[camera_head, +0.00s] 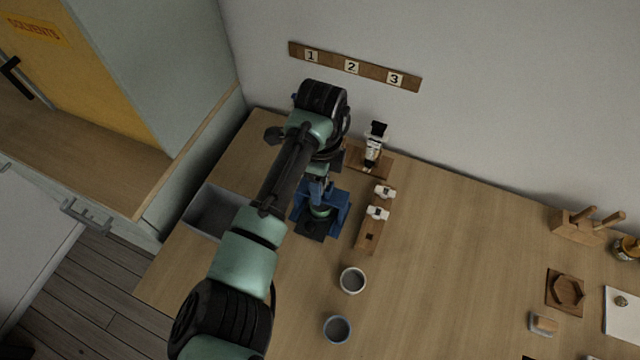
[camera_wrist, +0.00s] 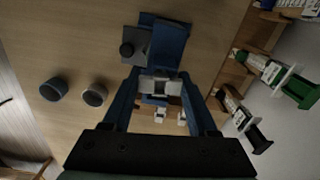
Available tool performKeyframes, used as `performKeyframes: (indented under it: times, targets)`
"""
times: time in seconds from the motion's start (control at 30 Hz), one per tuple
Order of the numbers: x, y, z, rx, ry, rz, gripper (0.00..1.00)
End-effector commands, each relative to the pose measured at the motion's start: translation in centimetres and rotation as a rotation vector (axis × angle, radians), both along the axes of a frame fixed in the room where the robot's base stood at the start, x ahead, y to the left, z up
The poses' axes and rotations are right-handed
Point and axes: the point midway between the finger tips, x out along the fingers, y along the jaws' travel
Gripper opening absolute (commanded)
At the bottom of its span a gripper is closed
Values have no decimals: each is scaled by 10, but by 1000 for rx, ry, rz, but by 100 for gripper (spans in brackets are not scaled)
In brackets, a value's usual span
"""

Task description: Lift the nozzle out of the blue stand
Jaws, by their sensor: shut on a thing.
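The blue stand (camera_head: 338,201) is on the wooden table beneath my gripper, partly hidden by my arm in the head view. In the wrist view the stand (camera_wrist: 168,47) is just beyond my fingertips, with a grey plate and a dark round knob at its left. My gripper (camera_wrist: 161,82) has its two blue fingers on either side of a small pale grey piece, which seems to be the nozzle (camera_wrist: 160,88), and is shut on it. In the head view my gripper (camera_head: 318,190) is low over the stand. Whether the nozzle's lower end is inside the stand cannot be told.
A wooden rack (camera_head: 368,237) with two white pieces stands right of the stand. A white cup (camera_head: 352,280) and a blue-rimmed cup (camera_head: 337,329) stand in front. A grey bin (camera_head: 205,210) is left. The middle right table is clear.

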Motion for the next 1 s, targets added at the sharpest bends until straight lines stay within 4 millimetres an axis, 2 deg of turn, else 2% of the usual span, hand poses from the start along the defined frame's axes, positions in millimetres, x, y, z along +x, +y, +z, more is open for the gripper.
performKeyframes:
  times: [0.03, 1.0]
  targets:
    - [0, 0, 6, 0, 0, -1, 28]
    - [0, 0, 62, 0, 1, -1, 28]
